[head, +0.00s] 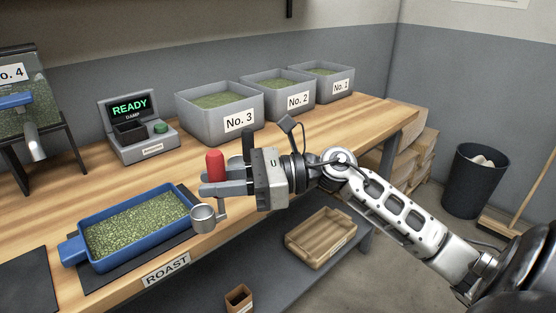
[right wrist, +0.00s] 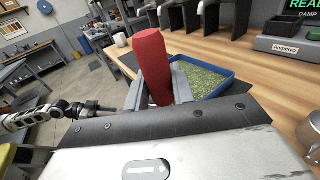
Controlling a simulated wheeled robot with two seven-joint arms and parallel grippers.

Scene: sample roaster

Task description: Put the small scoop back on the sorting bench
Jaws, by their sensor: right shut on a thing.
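My right gripper (head: 222,187) is shut on the upright red handle of the small scoop (head: 215,163). The scoop's metal cup (head: 208,217) hangs below the fingers, near the bench's front edge and just right of the blue tray. Whether the cup touches the bench is unclear. In the right wrist view the red handle (right wrist: 151,62) stands between the fingers and the cup is not clearly seen. The wooden sorting bench (head: 330,140) runs back to the right. What looks like my left gripper (right wrist: 100,107) is small and partly hidden in the right wrist view.
A blue tray of green beans (head: 84,240) sits on a dark mat behind the ROAST label (head: 166,271). Grey bins No. 3 (head: 200,122), No. 2 (head: 262,105) and No. 1 (head: 340,92) line the back, beside a READY meter (head: 145,150). Bare wood lies before the bins.

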